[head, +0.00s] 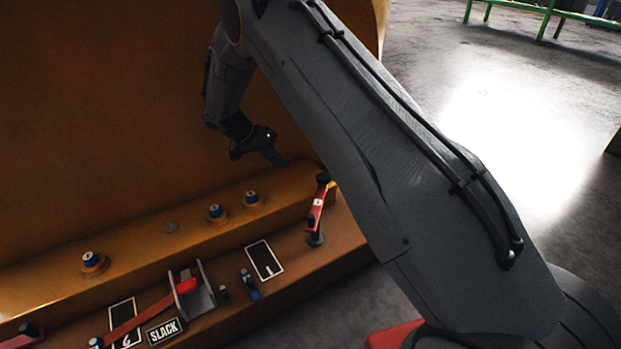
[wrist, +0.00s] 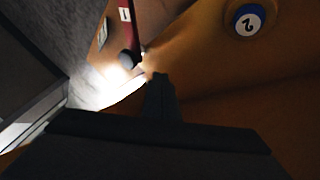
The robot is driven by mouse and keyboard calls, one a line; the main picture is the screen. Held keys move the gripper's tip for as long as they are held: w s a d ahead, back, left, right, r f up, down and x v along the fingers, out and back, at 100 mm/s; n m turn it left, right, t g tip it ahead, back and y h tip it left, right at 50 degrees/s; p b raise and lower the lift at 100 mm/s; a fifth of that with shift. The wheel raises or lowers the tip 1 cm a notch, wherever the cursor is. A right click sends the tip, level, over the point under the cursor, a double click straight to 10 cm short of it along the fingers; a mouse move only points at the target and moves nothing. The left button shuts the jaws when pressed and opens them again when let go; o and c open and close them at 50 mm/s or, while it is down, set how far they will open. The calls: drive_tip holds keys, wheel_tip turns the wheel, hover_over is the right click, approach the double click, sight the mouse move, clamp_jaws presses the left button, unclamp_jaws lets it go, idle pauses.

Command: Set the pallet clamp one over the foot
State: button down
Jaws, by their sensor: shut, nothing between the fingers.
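Clamp one is a red lever (head: 317,205) with a white label "1", standing steeply at the right end of the orange-brown ledge. A dark round base (head: 315,240) is at its lower end, and a dark knob tops it. In the wrist view the red lever (wrist: 126,28) shows at the top, with its dark knob near the fingertips. My gripper (head: 278,160) is shut and empty, above and left of the lever's top. Its fingers (wrist: 160,82) show closed together in the wrist view, apart from the lever. I cannot tell which part is the foot.
Several blue-topped posts (head: 215,211) stand along the ledge; one marked "2" (wrist: 248,20) shows in the wrist view. Another red lever (head: 150,312) lies by a grey bracket (head: 200,295) and a "SLACK" plate (head: 164,331). A tall orange wall (head: 90,120) rises behind.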

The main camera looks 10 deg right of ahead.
drive_tip(key=shift+w+d+f, duration=0.4)
drive_tip(key=shift+f, duration=0.05)
drive_tip(key=b+x, duration=0.3)
drive_tip(key=x, duration=0.6)
drive_tip(key=shift+d+f+b, duration=0.2)
drive_tip(key=shift+f+b, duration=0.05)
drive_tip(key=shift+b, duration=0.05)
drive_tip(key=d, duration=0.1)
drive_tip(key=s+d+b, duration=0.1)
drive_tip(key=d, duration=0.1)
drive_tip(key=shift+f, duration=0.15)
drive_tip(key=shift+s+d, duration=0.3)
drive_tip(key=shift+d, duration=0.2)
drive_tip(key=shift+d, duration=0.1)
